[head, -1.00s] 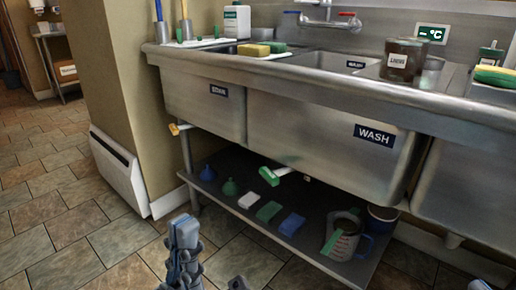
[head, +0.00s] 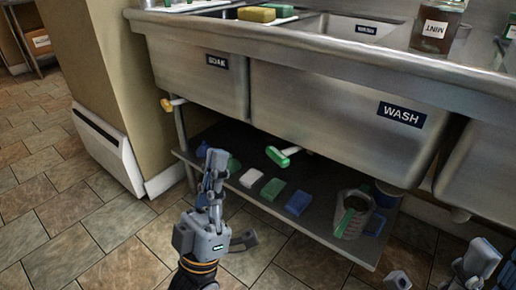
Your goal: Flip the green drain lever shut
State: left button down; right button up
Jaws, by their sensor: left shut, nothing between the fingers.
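The green drain lever (head: 285,155) sticks out under the wash basin, above the lower shelf, with a pale stem running back to the right. My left gripper (head: 214,158) is upright with its fingers together and empty. In the picture it is left of the lever, with a clear gap between them, and it covers part of a blue funnel on the shelf. My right gripper (head: 474,262) shows only in part at the bottom right, far from the lever. Its jaw state is unclear.
The lower shelf (head: 240,211) holds white, green and blue blocks and a measuring jug (head: 351,215). The wash basin (head: 330,112) hangs over it. The floor at the left is clear.

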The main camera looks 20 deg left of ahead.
pick_arm(q)
jog(key=w+a+f+n+g+h+p, duration=0.1)
jog(key=w+a+f+n+g, duration=0.3)
jog(key=w+f, duration=0.5)
jog(key=w+a+f+n+g+h+p, duration=0.1)
jog(key=w+a+f+n+g, duration=0.4)
jog(key=w+f+g, duration=0.4)
jog(key=w+n, duration=0.1)
jog(key=w, duration=0.3)
jog(key=shift+w+a+f+n, duration=0.2)
jog(key=shift+w+f+n, duration=0.1)
jog(key=shift+f+n, duration=0.1)
jog(key=w+d+b, duration=0.2)
jog(key=w+d, duration=0.4)
jog(key=shift+w+d, duration=0.35)
jog(key=shift+s, duration=0.1)
